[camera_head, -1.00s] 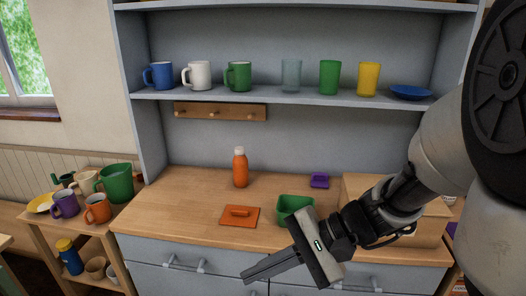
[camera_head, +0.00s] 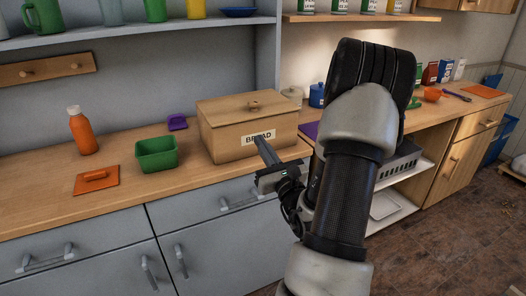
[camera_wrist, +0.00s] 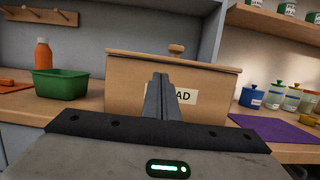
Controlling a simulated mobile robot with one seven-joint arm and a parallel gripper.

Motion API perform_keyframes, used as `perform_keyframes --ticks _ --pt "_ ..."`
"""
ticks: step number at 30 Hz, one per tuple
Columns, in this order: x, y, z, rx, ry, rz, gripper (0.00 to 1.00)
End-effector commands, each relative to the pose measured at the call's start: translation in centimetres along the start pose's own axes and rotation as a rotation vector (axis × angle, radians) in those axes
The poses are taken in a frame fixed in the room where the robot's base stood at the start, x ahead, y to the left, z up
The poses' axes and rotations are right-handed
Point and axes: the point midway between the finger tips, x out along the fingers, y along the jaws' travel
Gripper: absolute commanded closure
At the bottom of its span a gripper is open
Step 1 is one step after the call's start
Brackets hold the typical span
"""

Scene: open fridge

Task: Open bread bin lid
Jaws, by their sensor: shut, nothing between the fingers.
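The wooden bread bin (camera_head: 226,136) stands on the counter in the head view, with a label reading BREAD on its front. Its lid (camera_head: 221,105) is closed and carries a round wooden knob (camera_head: 253,106) on top. In the wrist view the bin (camera_wrist: 130,91) is straight ahead, with its lid (camera_wrist: 135,57) and knob (camera_wrist: 177,49) visible. My gripper (camera_head: 261,140) is shut and empty in front of the bin, pointing at its label. In the wrist view the fingers (camera_wrist: 160,84) cover part of the label. I cannot tell whether the fingertips touch the bin.
A shelf (camera_head: 150,27) with cups runs above. To the right are a purple mat (camera_wrist: 275,130) and several jars.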

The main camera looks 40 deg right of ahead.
Motion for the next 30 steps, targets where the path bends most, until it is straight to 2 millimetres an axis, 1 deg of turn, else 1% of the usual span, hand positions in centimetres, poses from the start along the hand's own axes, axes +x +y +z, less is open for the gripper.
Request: perform_keyframes --ticks 1,3,6,10,15,25,30 --pt "1.1 0.1 0.0 -0.001 -0.003 0.002 1.00" --pt "2.3 0.1 0.0 -0.002 -0.003 0.003 1.00" --pt "3.9 0.1 0.0 -0.001 -0.003 0.003 1.00" --pt "5.3 0.1 0.0 -0.001 -0.001 0.002 1.00" --pt "6.0 0.1 0.0 -0.001 0.000 0.002 1.00" --pt "6.0 0.1 0.1 -0.001 0.001 0.002 1.00" --pt "6.2 -0.4 0.6 -0.002 0.013 0.002 1.00"
